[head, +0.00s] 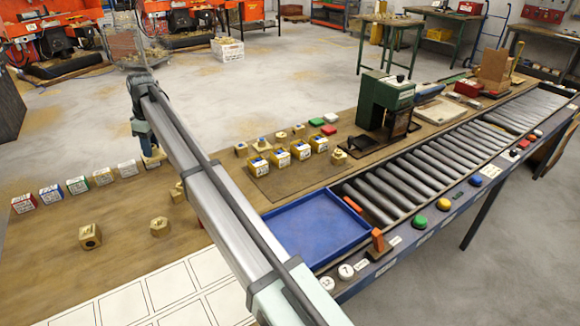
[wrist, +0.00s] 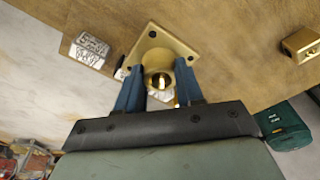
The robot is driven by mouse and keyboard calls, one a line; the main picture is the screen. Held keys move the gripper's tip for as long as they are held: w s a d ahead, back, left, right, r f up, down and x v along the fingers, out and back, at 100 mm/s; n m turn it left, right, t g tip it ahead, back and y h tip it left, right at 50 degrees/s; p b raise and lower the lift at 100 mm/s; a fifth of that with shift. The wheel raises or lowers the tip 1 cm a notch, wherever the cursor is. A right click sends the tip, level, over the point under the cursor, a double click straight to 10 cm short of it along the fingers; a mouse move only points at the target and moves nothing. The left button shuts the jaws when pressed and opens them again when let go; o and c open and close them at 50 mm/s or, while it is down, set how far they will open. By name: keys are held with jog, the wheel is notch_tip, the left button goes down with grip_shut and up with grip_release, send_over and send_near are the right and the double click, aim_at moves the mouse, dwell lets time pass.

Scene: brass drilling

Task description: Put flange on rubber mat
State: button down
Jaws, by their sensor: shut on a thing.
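A brass flange (wrist: 158,42) with a square plate, corner holes and a round hub shows in the wrist view. My gripper (wrist: 158,72) is shut on its hub, one blue finger on each side. In the head view my gripper (head: 148,150) is at the far left edge of the table, with the flange (head: 153,161) below it, partly hidden by the fingers. I cannot tell whether the flange touches the table. A flat brown mat (head: 294,185), likely the rubber mat, lies at mid-table to the right, with yellow-and-white blocks along its far side.
Labelled blocks (head: 78,185) stand in a row left of my gripper. Loose brass parts (head: 90,236) lie nearer. A blue tray (head: 318,226), rollers (head: 410,180) and a green machine (head: 385,100) are to the right. My arm crosses the table and hides part of it.

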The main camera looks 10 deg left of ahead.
jog(key=w+d+f+m, duration=0.1)
jog(key=w+d+m, duration=0.1)
jog(key=w+d, duration=0.85)
jog(key=n, duration=0.1)
send_over(277, 185)
jog(key=s, duration=0.3)
jog(key=shift+f, duration=3.4)
jog(key=shift+w+f, duration=0.1)
jog(key=shift+f, duration=4.65)
jog(key=shift+f, duration=0.1)
jog(key=c, duration=0.7)
grip_release()
